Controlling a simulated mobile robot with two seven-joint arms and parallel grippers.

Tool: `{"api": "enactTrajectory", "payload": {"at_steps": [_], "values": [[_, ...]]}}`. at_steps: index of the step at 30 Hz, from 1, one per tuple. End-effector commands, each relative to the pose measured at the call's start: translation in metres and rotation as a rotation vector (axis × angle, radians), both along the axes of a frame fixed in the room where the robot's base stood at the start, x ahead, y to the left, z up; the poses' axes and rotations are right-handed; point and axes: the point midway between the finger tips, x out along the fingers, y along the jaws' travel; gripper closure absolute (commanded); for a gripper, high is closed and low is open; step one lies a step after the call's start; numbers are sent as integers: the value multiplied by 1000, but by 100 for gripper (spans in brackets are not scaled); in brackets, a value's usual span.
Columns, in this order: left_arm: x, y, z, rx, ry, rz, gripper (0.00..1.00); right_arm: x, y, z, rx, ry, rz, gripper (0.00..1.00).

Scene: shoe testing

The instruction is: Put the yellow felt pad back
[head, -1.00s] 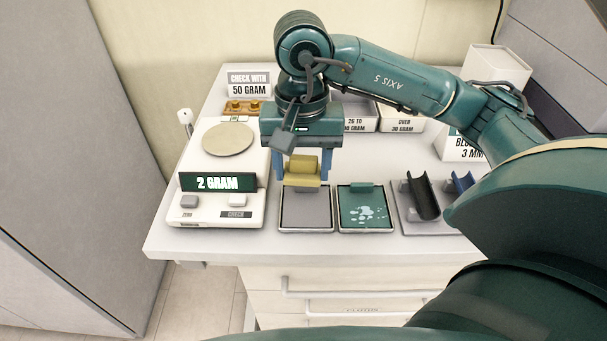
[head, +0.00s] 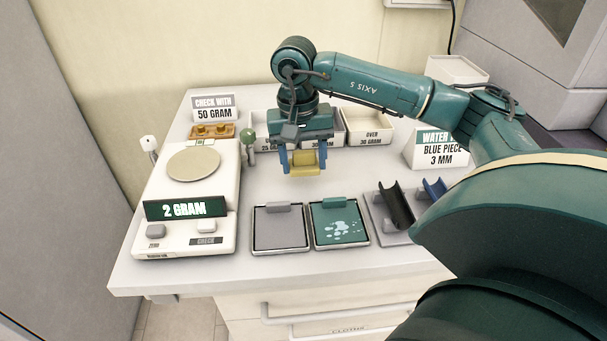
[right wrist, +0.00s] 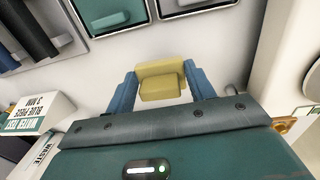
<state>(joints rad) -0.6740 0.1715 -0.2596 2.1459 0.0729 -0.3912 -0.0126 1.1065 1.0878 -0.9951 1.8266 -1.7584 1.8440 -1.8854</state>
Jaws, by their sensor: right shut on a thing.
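The yellow felt pad (head: 303,168) is held between the blue fingers of my right gripper (head: 304,160), above the white table behind the two trays. In the right wrist view the pad (right wrist: 160,82) sits between both fingertips of the gripper (right wrist: 160,88). A grey pad tray (head: 281,230) and a green tray with pale splash marks (head: 340,228) lie side by side in front of it, each with a raised tab at its back edge. My left gripper is not in view.
A scale (head: 195,205) reading 2 GRAM stands on the left, with a brass weight set (head: 211,131) behind it. A white bin labelled over 30 gram (head: 368,127) stands at the back. A dark curved cradle (head: 397,206) and a WATER box (head: 436,150) are at right.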

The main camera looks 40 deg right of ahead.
Motion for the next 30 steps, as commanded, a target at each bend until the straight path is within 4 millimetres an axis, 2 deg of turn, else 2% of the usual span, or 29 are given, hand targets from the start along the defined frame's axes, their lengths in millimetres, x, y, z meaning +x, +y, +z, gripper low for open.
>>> {"api": "enactTrajectory", "payload": {"at_steps": [10,21,22,30], "values": [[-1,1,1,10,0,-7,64,-1,0,-38,1,1,0,83],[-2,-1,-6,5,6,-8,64,0,0,-45,1,-1,0,83],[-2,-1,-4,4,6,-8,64,0,0,-43,0,-1,0,44],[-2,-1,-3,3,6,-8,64,0,0,-42,0,0,0,24]]}}
